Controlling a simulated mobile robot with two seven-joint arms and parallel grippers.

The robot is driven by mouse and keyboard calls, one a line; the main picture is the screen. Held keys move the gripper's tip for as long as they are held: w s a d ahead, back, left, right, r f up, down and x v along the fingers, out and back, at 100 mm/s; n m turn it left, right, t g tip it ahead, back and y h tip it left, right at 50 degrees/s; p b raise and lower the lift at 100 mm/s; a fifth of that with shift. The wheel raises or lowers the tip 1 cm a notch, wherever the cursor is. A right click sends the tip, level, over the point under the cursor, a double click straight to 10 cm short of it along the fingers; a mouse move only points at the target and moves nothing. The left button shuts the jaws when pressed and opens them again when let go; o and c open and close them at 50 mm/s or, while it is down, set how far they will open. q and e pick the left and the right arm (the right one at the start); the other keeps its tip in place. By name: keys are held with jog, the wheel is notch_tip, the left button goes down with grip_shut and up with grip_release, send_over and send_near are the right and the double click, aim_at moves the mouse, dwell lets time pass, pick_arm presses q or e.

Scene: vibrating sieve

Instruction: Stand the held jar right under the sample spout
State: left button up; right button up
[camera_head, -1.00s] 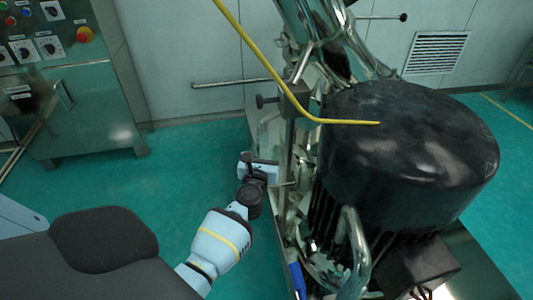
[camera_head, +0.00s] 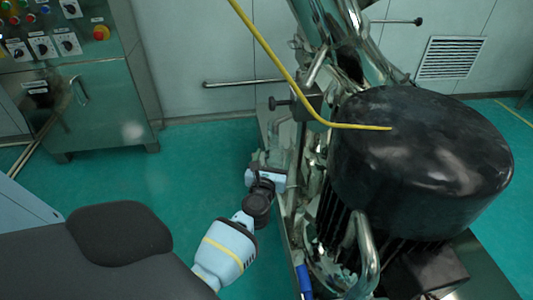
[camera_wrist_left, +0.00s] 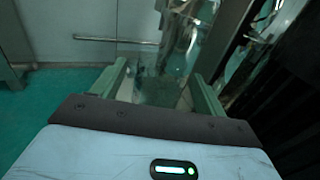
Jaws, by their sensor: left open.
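My left gripper (camera_head: 268,174) is at the left side of the machine, low beside its metal frame, partly hidden by its own wrist. In the left wrist view its two green fingers (camera_wrist_left: 160,88) are apart. A clear, glassy shape, likely the jar (camera_wrist_left: 156,90), shows faintly between them. I cannot tell whether the fingers touch it or what it stands on. In the head view I cannot make out the jar. I cannot pick out the sample spout for certain; shiny metal parts (camera_wrist_left: 183,28) show beyond the fingers. My right gripper is out of view.
The machine's large black drum-shaped motor (camera_head: 425,160) fills the right. A yellow cable (camera_head: 285,80) crosses above the frame. A control cabinet (camera_head: 85,90) stands at the back left. A wall rail (camera_head: 245,82) runs behind. Green floor (camera_head: 190,160) left of the machine is clear.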

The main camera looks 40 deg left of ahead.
pick_arm(q)
jog(key=v, duration=0.9)
jog(key=shift+s, duration=0.2)
jog(key=shift+d, duration=0.1)
jog(key=s+d+f+m+g+h, duration=0.1)
jog(key=s+d+f+m+h, duration=0.45)
jog(key=s+m, duration=0.6)
jog(key=s+d+f+m+g+h, duration=0.2)
jog(key=s+d+f+m+h, duration=0.35)
jog(key=m, duration=0.95)
jog(key=s+d+f+m+g, duration=0.2)
jog(key=s+m, duration=0.6)
jog(key=s, duration=0.4)
jog(key=s+d+f+m+g, duration=0.2)
jog(key=s+f+m+g, duration=0.2)
jog(key=s+m, duration=0.5)
jog(key=s, duration=0.4)
jog(key=shift+g+y, duration=0.3)
jog(key=shift+y, duration=0.1)
